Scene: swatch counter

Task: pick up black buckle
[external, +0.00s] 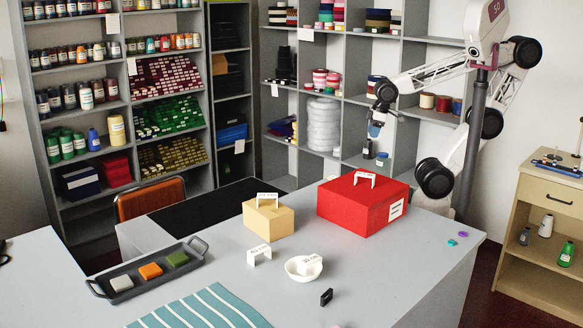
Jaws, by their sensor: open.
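The black buckle (326,297) is a small dark block-like piece on the grey counter, near the front, right of the striped cloth and below the white bowl. My gripper (374,134) hangs high at the upper right, well above and behind the buckle, in front of the shelves. It is open and apart from the buckle. Its fingers are small and hard to separate from the shelf items behind.
A white bowl (304,273) holding a labelled white piece, a white bracket (259,256), a tan box (268,222) and a red box (362,212) stand behind the buckle. A dark tray (121,293) with coloured blocks and a striped cloth (213,310) lie left.

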